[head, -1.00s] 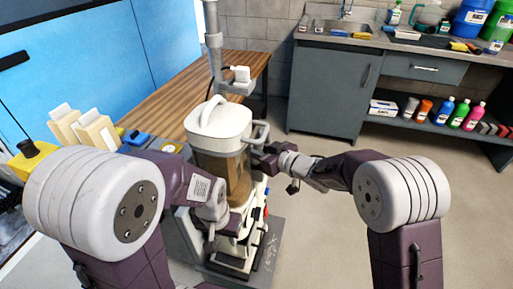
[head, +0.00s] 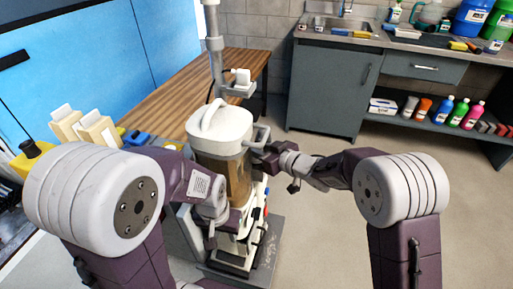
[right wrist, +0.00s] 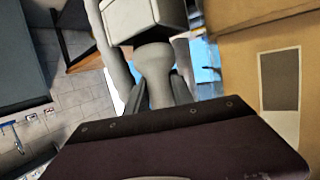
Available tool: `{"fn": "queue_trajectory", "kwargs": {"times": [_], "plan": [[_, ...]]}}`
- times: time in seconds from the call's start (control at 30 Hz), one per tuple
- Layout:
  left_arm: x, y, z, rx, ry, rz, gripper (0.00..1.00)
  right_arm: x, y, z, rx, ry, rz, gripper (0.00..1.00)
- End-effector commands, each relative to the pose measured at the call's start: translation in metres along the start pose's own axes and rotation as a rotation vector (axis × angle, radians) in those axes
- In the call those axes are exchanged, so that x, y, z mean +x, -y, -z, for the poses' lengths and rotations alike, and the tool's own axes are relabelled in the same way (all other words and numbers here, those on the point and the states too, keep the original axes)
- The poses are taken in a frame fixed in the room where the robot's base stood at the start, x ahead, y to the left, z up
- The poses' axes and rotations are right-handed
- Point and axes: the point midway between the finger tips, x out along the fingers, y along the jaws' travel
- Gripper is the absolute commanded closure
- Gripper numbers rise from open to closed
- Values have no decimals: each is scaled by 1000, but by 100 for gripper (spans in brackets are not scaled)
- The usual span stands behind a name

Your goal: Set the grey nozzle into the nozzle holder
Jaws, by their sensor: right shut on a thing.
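My right gripper (right wrist: 157,95) is shut on the grey nozzle (right wrist: 154,68), whose rounded neck sits between the dark fingers in the right wrist view. In the head view my right gripper (head: 267,158) is beside the upright machine's brown tank. A small grey part, likely the nozzle (head: 262,134), shows just above it, close to the white lid. My left gripper (head: 222,229) is low at the machine's front, and its fingers are too hidden to judge. I cannot clearly make out the nozzle holder; a grey bracket (head: 238,89) is on the post behind the lid.
The machine's white-lidded tank (head: 221,125) stands between my arms. A wooden bench (head: 185,82) is behind it. Cream cartons (head: 97,133) stand at the left. A grey sink cabinet (head: 330,85) with bottles is at the back right. The floor at right is clear.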

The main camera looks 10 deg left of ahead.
Motion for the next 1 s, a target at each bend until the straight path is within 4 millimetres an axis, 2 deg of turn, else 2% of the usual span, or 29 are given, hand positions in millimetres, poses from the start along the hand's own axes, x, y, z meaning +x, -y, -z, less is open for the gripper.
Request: {"fn": "queue_trajectory", "kwargs": {"times": [1.0], "plan": [[24, 0, -2, 0, 0, 0, 64, 11, 0, -35, 0, -2, 0, 100]]}}
